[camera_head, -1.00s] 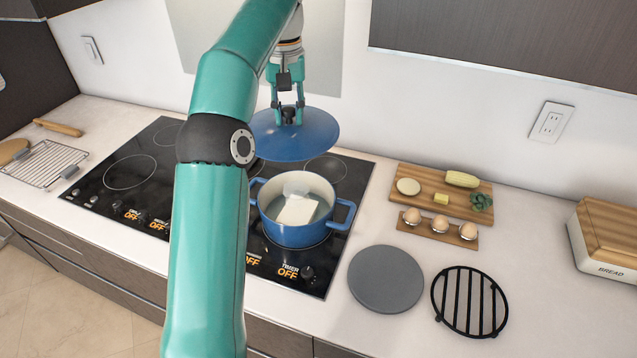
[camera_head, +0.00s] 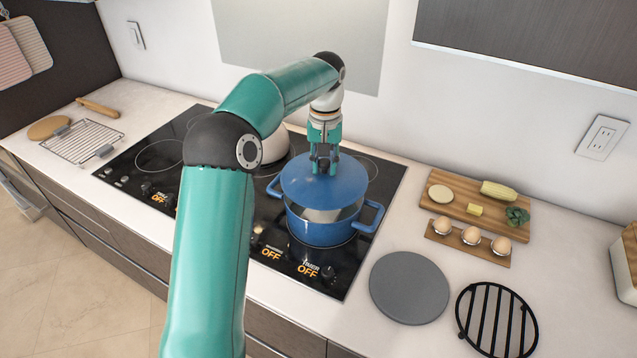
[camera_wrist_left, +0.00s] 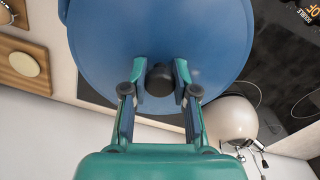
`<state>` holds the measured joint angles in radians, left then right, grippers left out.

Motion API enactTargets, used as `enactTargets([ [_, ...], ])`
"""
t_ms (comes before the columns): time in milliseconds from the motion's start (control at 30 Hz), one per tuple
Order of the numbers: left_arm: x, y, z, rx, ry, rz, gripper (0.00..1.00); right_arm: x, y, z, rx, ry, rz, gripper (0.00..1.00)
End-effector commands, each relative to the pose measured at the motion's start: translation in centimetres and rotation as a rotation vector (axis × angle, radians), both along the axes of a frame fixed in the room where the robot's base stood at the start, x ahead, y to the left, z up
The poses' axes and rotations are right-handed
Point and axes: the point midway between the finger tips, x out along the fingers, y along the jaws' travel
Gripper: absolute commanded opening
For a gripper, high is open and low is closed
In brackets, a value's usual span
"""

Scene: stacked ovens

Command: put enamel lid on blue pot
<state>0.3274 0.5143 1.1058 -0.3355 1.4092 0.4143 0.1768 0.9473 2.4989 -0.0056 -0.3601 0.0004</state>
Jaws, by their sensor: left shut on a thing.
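The blue enamel lid (camera_head: 318,182) is over the blue pot (camera_head: 322,230), covering the back of its opening. A pale strip of the pot's inside shows between the lid and the front rim, so the lid is not flush there. My left gripper (camera_head: 323,168) points down and is shut on the lid's dark knob. In the left wrist view, the fingers (camera_wrist_left: 160,88) close on both sides of the knob, and the lid (camera_wrist_left: 150,35) fills the upper middle. Whether the lid touches the back rim is hidden. My right gripper is not in view.
The pot stands on the black cooktop (camera_head: 150,158). A cream rounded vessel (camera_head: 273,150) is partly hidden behind my arm. To the right are a grey round mat (camera_head: 409,288), a black trivet (camera_head: 497,318), a food board (camera_head: 465,205) and an egg holder (camera_head: 450,240).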

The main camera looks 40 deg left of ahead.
Motion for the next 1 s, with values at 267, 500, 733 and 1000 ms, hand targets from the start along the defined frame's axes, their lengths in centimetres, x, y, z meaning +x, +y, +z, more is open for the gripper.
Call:
enactTargets([
  [267, 0.2, -0.2, -2.4, 0.001, -0.001, -0.005, 0.0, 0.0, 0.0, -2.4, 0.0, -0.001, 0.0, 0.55],
  [500, 0.3, -0.3, -4.5, 0.0, -0.001, -0.007, 0.0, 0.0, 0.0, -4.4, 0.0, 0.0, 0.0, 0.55],
  [733, 0.3, -0.3, -4.2, 0.0, -0.001, -0.008, 0.0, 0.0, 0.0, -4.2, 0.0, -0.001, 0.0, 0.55],
  [1000, 0.3, -0.4, -4.9, -0.001, 0.002, -0.009, 0.31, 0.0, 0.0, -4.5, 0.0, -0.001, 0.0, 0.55],
])
